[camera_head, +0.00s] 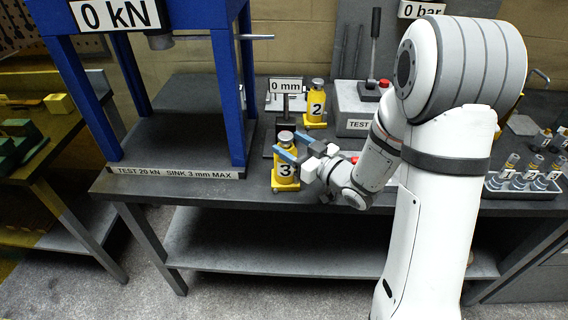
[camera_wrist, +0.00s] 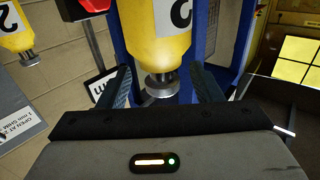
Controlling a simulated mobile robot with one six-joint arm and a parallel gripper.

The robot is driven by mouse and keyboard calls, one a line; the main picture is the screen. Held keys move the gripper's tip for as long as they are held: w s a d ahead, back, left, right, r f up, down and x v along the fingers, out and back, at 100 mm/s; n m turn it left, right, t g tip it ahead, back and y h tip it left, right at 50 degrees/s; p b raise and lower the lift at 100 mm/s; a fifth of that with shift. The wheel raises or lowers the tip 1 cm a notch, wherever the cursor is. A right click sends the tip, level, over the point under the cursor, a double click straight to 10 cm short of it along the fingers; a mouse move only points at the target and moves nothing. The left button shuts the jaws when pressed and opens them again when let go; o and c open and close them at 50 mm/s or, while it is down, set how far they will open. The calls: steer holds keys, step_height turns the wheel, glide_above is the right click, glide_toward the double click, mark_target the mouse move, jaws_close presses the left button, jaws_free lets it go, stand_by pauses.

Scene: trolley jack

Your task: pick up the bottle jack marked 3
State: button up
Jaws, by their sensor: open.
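The yellow bottle jack marked 3 (camera_head: 286,172) stands upright near the front edge of the bench. In the wrist view it appears upside down as a yellow body (camera_wrist: 157,38) with a grey metal top, its number partly cut off by the frame. My gripper (camera_head: 289,147) is at the jack's upper part, with its blue fingers open. In the wrist view the two fingers (camera_wrist: 158,88) lie on either side of the jack's top, with gaps visible. A second yellow jack marked 2 (camera_head: 315,106) stands farther back; it also shows at the left in the wrist view (camera_wrist: 20,28).
A blue press frame (camera_head: 226,95) with a 0 kN sign stands left of the jack. A dial stand marked 0 mm (camera_head: 285,86) is close behind it. A grey test box (camera_head: 352,108) stands to the right. A tray with several numbered parts (camera_head: 522,190) is at far right.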

mark_target(281, 136)
steer(key=p+x, duration=0.1)
steer(key=x, duration=0.3)
steer(key=shift+r, duration=0.15)
steer(key=shift+c, duration=0.5)
jaws_close()
stand_by(0.6)
steer(key=shift+r, duration=0.2)
